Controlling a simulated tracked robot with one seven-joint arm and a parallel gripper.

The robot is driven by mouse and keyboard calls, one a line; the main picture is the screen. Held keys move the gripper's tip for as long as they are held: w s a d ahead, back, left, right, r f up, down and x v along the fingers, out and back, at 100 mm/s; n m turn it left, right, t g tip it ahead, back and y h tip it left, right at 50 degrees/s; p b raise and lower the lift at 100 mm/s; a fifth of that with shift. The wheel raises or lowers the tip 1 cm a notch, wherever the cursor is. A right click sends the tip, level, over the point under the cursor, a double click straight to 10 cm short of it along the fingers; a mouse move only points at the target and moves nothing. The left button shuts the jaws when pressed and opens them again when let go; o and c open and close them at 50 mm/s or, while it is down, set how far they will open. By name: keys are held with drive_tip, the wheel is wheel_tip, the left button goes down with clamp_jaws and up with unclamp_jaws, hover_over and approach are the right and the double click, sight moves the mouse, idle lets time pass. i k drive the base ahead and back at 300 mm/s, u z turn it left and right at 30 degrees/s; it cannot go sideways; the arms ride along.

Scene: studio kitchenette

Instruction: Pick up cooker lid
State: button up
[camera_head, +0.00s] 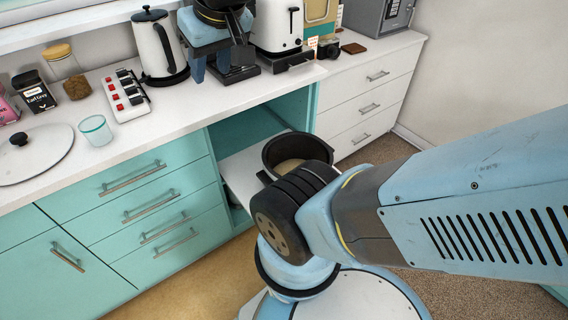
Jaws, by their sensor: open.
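The cooker lid (34,152) is a round, pale grey lid with a dark knob. It lies flat on the white counter at the far left, partly cut off by the picture's edge. My gripper (219,66) is at the top middle, in front of the counter's back items. Its two blue fingers point down, spread apart, with nothing seen between them. It is well to the right of the lid and clear of it.
A glass (96,130) stands just right of the lid, near a power strip (126,96), kettle (158,50) and jars. A toaster (277,26) is behind. A black pot (297,147) with pale contents is in the open cabinet area, partly hidden by my arm.

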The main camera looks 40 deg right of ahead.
sight(27, 154)
drive_tip(key=k, duration=1.05)
drive_tip(key=z, duration=0.8)
drive_tip(key=i, duration=1.1)
drive_tip(key=u, duration=1.85)
